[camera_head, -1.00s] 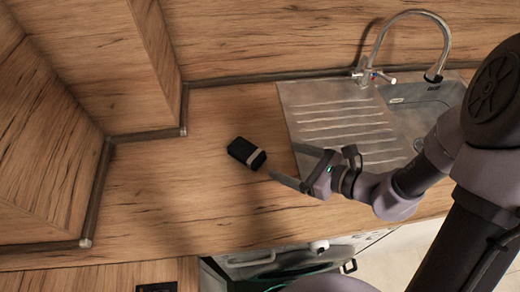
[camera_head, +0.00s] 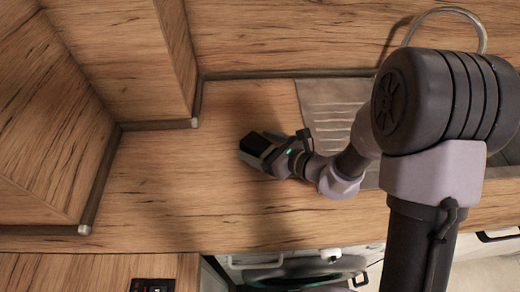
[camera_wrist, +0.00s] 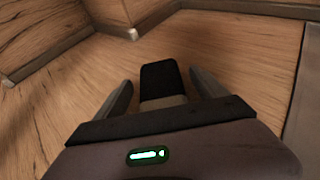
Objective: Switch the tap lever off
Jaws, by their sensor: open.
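The tap (camera_head: 484,30) stands at the back right in the head view. Only the top of its curved chrome spout shows; my arm hides its base and lever. My gripper (camera_head: 257,151) is over the counter, well to the left of the tap. It is open, with a small black block (camera_head: 256,142) at its fingers. In the wrist view the black block (camera_wrist: 158,78), with a grey band at its near end, lies between the two spread fingers. I cannot tell whether either finger touches it. The tap is not in the wrist view.
The steel sink drainer (camera_head: 322,97) lies right of my gripper, partly behind my arm. Wooden splashback panels with dark edge strips (camera_head: 160,125) bound the counter at the back and left. The wooden counter (camera_head: 180,190) is clear left of the block.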

